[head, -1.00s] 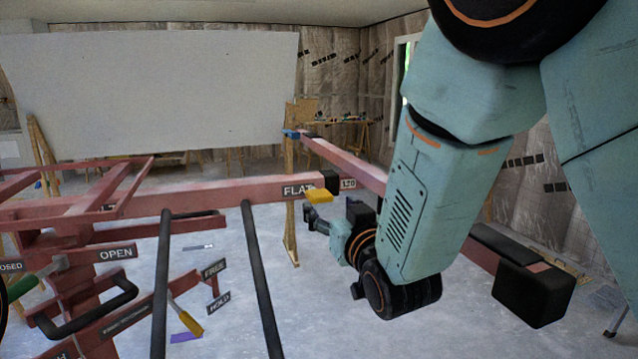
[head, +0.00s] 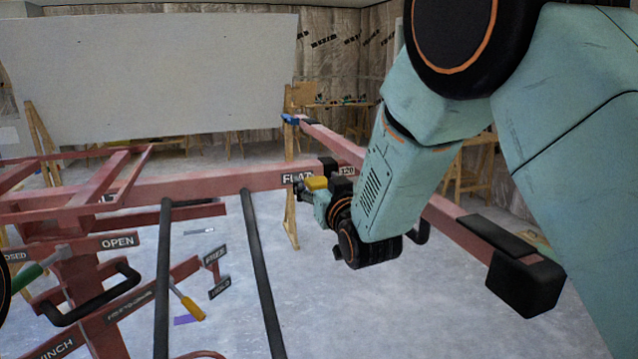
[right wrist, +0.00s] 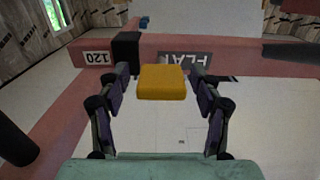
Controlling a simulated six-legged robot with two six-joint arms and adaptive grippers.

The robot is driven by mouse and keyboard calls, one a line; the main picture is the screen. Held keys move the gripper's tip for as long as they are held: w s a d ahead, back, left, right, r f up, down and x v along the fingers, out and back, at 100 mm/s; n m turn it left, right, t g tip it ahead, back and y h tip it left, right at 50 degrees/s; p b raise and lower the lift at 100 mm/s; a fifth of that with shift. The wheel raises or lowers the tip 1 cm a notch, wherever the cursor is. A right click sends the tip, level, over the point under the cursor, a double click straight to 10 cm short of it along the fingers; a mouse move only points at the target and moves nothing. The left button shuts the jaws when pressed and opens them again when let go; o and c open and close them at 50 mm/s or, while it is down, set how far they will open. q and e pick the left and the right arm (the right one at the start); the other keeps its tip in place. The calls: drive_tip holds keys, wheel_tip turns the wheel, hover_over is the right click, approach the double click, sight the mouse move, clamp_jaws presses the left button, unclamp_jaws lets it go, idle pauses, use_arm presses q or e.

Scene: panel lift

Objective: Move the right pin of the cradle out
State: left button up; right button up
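The cradle's right pin has a yellow block-shaped handle (head: 317,183) at the right end of the red crossbar (head: 220,183), by the FLAT label. It also shows in the middle of the right wrist view (right wrist: 163,83). My right gripper (head: 308,190) is at this handle. In the right wrist view its two fingers (right wrist: 160,76) stand apart, one on each side of the yellow handle, with a visible gap on both sides. The pin's shaft is hidden. My left gripper is not in view.
A large pale panel (head: 150,75) stands at the back left. A red rail (head: 455,222) with a black end block (head: 525,285) runs at the right. Two dark bars (head: 262,270) stand in front. A lower yellow handle (head: 187,302) is near the FREE and HOLD labels.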

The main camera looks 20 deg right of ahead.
clamp_jaws()
idle(0.5)
